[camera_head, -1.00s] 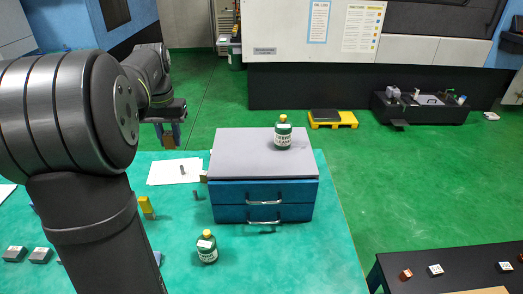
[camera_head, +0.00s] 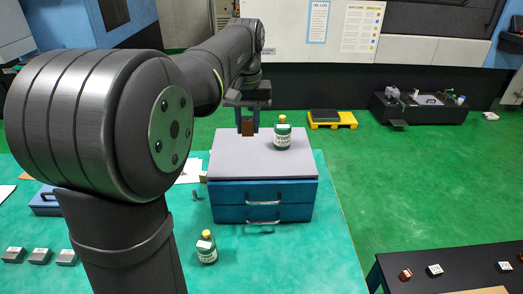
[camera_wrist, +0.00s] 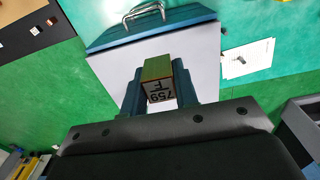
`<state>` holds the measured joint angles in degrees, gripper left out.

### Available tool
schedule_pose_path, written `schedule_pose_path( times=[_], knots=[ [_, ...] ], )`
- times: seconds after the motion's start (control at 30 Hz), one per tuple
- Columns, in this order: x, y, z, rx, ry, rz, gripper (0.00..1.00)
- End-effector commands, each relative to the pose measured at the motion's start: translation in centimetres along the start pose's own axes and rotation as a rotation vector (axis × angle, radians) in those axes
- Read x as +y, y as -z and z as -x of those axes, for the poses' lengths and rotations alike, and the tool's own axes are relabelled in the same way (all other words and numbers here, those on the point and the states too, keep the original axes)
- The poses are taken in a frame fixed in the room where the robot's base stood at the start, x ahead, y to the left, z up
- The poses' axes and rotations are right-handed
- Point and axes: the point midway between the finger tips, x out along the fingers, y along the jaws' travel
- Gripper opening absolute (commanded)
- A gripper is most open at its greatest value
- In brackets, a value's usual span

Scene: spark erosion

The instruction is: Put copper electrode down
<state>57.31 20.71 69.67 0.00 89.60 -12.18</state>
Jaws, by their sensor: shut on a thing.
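My gripper (camera_head: 248,122) is shut on the copper electrode (camera_head: 248,128), a small brown block. In the wrist view the electrode (camera_wrist: 157,68) sits between the two blue-grey fingers (camera_wrist: 157,92), and its near face carries a white label with "759" and "F". The gripper points down over the grey top (camera_head: 225,165) of a blue drawer cabinet, near its back edge. The grey top also shows below the electrode in the wrist view (camera_wrist: 110,65). I cannot tell whether the electrode touches the top.
Bare grey top lies left and in front of the electrode. Small blocks (camera_head: 405,274) sit on a dark table at right.

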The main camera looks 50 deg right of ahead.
Motion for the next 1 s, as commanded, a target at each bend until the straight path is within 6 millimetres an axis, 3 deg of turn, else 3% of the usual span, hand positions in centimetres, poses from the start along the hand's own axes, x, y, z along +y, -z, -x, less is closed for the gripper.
schedule_pose_path(
  times=[0.1, 0.3, 0.43, 0.8, 1.0],
  knots=[
    [2.1, -0.7, 0.1, 0.001, 0.0, -0.001, 0.0],
    [1.7, -0.6, -3.8, -0.002, 0.001, 0.003, 0.0],
    [1.3, -0.3, -5.1, -0.001, 0.0, 0.004, 0.0],
    [-5.1, 3.7, -9.8, -0.003, 0.0, 0.007, 0.0],
    [-7.7, 5.4, -11.6, 0.0, 0.0, 0.005, 0.0]
  ],
)
